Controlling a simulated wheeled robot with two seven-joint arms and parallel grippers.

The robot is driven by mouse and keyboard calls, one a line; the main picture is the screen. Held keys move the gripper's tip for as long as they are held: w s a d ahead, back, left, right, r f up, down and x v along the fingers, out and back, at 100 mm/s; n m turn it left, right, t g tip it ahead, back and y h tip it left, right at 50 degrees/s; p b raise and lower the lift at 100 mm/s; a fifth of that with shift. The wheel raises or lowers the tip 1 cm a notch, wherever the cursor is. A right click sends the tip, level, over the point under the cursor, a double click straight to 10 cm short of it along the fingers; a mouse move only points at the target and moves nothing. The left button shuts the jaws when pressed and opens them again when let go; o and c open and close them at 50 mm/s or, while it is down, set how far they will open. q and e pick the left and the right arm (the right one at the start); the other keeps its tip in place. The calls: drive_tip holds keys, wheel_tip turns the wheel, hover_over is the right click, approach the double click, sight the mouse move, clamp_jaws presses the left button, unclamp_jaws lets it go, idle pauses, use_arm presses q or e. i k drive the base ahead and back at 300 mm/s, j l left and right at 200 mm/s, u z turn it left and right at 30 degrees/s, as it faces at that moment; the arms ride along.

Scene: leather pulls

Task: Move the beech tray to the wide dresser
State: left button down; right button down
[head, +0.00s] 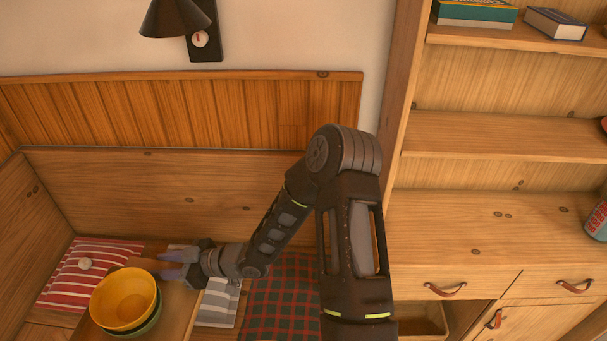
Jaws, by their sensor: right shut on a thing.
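The beech tray (178,318) is a light wooden board at the lower left, cut off by the bottom edge of the head view. A yellow bowl (123,297) stacked in a green bowl (150,326) stands on it and hides part of it. My right gripper (166,266) is shut on the tray near its far end, beside the bowls; the exact grip is hard to see. The wide dresser (475,235) is at the right, with a bare wooden top, shelves above and drawers with leather pulls below. My left gripper is not in view.
A wooden bench with a high back (180,190) is behind the tray. A red striped cushion (62,285), a grey striped cloth (218,303) and a plaid cloth (283,300) lie there. A patterned red and teal object (597,222) stands at the dresser top's right end. A black lamp (172,20) hangs above.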

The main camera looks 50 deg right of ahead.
sight(496, 233)
drive_tip(key=z, duration=2.15)
drive_tip(key=i+l, duration=0.15)
drive_tip(key=l, duration=0.25)
drive_tip(key=i+l, duration=0.15)
drive_tip(key=l, duration=0.25)
drive_tip(key=i+l, duration=0.15)
drive_tip(key=l, duration=0.25)
drive_tip(key=i+l, duration=0.1)
drive_tip(key=l, duration=0.35)
drive_tip(key=i+l, duration=0.15)
drive_tip(key=l, duration=0.25)
drive_tip(key=i+l, duration=0.15)
drive_tip(key=l, duration=0.25)
drive_tip(key=i+j, duration=0.4)
